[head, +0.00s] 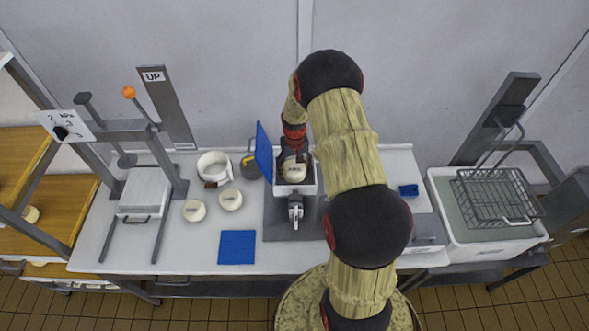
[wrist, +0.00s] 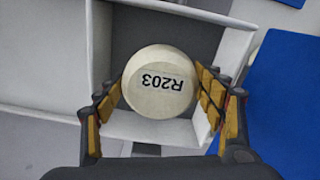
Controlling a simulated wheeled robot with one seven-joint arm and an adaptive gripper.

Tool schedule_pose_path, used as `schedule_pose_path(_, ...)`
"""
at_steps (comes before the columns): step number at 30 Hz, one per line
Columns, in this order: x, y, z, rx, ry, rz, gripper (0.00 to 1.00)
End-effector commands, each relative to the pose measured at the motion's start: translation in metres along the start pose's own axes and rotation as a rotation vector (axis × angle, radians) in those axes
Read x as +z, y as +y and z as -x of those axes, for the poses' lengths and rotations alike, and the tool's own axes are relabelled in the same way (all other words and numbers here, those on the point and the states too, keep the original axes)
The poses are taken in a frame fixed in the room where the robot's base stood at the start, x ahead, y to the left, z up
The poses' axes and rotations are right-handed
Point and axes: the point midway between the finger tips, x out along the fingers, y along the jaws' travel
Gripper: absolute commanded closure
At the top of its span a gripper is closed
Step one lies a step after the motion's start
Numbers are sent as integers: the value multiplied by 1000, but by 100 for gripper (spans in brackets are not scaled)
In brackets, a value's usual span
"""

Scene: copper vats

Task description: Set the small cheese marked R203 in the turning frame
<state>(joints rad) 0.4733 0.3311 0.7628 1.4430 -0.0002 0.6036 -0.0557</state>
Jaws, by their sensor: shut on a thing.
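The small cheese (wrist: 158,82) is a pale round with a label reading R203, upside down in the wrist view. My gripper (wrist: 160,103) is shut on it, with ribbed fingers on its left and right sides. In the head view my gripper (head: 294,158) points down at the turning frame (head: 304,190), a white open box on a grey stand with a raised blue flap (head: 264,152). In the wrist view the cheese is over or inside a white-walled compartment (wrist: 165,131). I cannot tell whether it touches the floor.
Two other cheeses (head: 194,210) (head: 230,199) lie left of the frame, near a white pot (head: 214,167) and a blue mat (head: 237,247). A press (head: 145,190) stands at the left. A wire basket (head: 498,193) sits over a tub at the right. My arm hides some table.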

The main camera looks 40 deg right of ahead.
Motion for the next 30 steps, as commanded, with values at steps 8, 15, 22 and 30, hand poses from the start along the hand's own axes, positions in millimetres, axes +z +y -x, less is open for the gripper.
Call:
schedule_pose_path(8, -1, 0, -3, 0, 1, 0, 71)
schedule_pose_path(15, -1, 0, -6, 0, 1, 0, 71)
schedule_pose_path(22, -1, 0, -9, 0, 1, 0, 71)
schedule_pose_path(30, -1, 0, -10, 0, 2, 0, 71)
